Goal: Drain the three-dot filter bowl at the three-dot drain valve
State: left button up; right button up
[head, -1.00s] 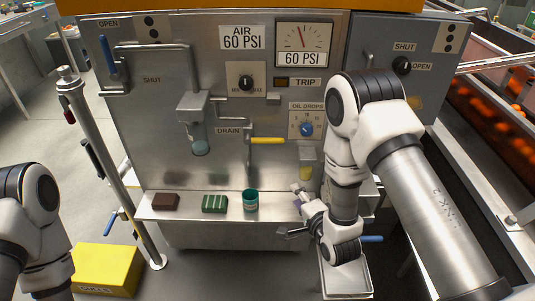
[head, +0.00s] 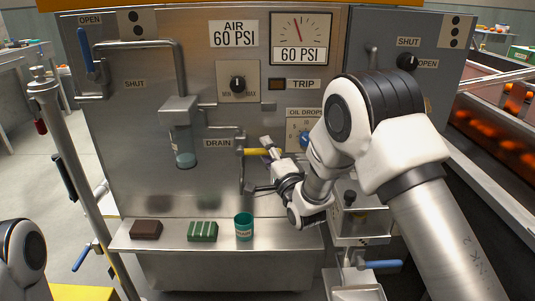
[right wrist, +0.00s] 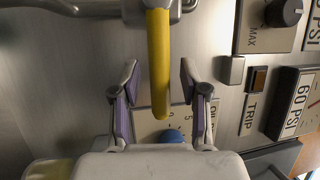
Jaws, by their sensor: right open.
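The plate with three dots (head: 455,31) is on the grey right panel; what stands below it is largely hidden by my right arm. The plate with two dots (head: 134,22) is at the upper left, above a clear filter bowl (head: 183,150) with bluish liquid. A yellow lever (head: 257,152) sticks out beside the DRAIN label (head: 218,143). My right gripper (head: 262,165) is open at this lever. In the right wrist view, the yellow lever (right wrist: 159,60) lies between the spread fingers, apart from both. My left gripper is out of view.
A ledge holds a brown block (head: 146,230), a green striped block (head: 202,232) and a teal cup (head: 243,227). A blue handle (head: 378,264) sits low at the right. A post (head: 75,170) stands at the left. A conveyor (head: 500,120) runs at the right.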

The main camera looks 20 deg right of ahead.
grip_shut()
jog(key=shift+r, duration=0.1)
jog(key=shift+r+n+p, duration=0.5)
jog(key=shift+n+p, duration=0.2)
jog(key=shift+p, duration=0.35)
jog(key=r+n+g+p, duration=0.1)
jog(key=n+p, duration=0.1)
jog(key=p, duration=0.1)
jog(key=a+r+n+g+p, duration=0.1)
jog(key=n+p, duration=0.1)
jog(key=r+n+g+p, duration=0.1)
jog(key=r+n+p, duration=0.1)
jog(key=p, duration=0.1)
jog(key=shift+w+a+p, duration=0.2)
jog(key=shift+a+p, duration=0.1)
jog(key=shift+w+a+r+n+g+p, duration=0.1)
jog(key=shift+a+r+n+g+p, duration=0.15)
jog(key=shift+n+p, duration=0.3)
jog(key=shift+w+a+r+n+g+p, duration=0.1)
jog(key=shift+a+n+g+p, duration=0.15)
jog(key=shift+n+p, duration=0.25)
jog(key=shift+a+r+n+g+h+p, duration=0.15)
jog(key=shift+a+n+g+h+p, duration=0.2)
jog(key=shift+n+h+p, duration=0.25)
